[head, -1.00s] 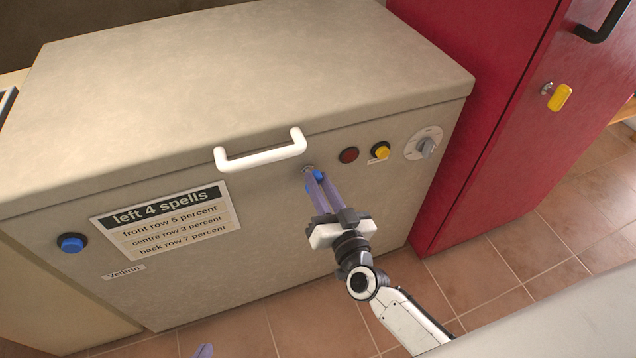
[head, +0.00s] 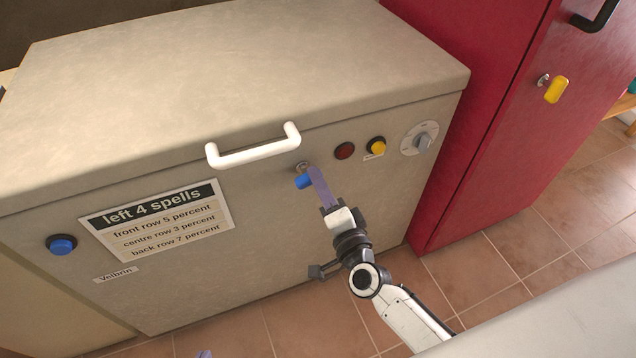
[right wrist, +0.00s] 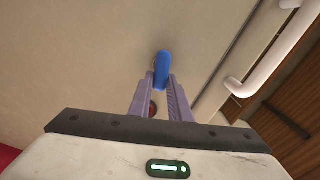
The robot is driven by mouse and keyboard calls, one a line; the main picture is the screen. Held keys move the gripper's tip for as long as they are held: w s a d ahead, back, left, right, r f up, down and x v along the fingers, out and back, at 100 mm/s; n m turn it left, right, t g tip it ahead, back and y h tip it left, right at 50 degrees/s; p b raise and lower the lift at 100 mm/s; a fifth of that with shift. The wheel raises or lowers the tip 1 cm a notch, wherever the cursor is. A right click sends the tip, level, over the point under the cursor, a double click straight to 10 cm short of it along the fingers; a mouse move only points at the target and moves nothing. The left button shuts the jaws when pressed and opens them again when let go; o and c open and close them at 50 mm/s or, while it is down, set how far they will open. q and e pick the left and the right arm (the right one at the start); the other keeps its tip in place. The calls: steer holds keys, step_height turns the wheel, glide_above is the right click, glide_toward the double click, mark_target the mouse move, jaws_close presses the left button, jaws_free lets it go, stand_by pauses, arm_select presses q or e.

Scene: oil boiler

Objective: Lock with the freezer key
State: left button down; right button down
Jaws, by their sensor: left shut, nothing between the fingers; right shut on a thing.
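The beige chest freezer (head: 240,75) has its lid down, with a white handle (head: 253,149) at the front. The blue freezer key (head: 304,182) is at the round lock (head: 302,167) below the handle, its blue head sticking out to the left of my fingers. My right gripper (head: 312,180) is shut on this key, which also shows between the fingertips in the right wrist view (right wrist: 162,70). The gripper is rolled, so one finger hides the other in the head view. Only a purple fingertip of my left gripper (head: 204,354) shows at the bottom edge; it is shut and empty.
A red lamp (head: 345,151), yellow button (head: 376,146) and dial (head: 420,139) sit right of the lock. A blue button (head: 61,245) and a sign (head: 157,221) are at left. A red cabinet (head: 480,130) with a yellow key (head: 556,90) stands at right.

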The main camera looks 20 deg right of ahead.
steer(key=m, duration=0.3)
steer(key=shift+f+b, duration=0.3)
steer(key=shift+b, duration=0.1)
steer(key=c, duration=1.6)
jaws_free()
steer(key=shift+c, duration=0.2)
steer(key=shift+s, duration=0.1)
steer(key=s, duration=1)
steer(key=shift+d, duration=0.15)
steer(key=shift+s, duration=0.1)
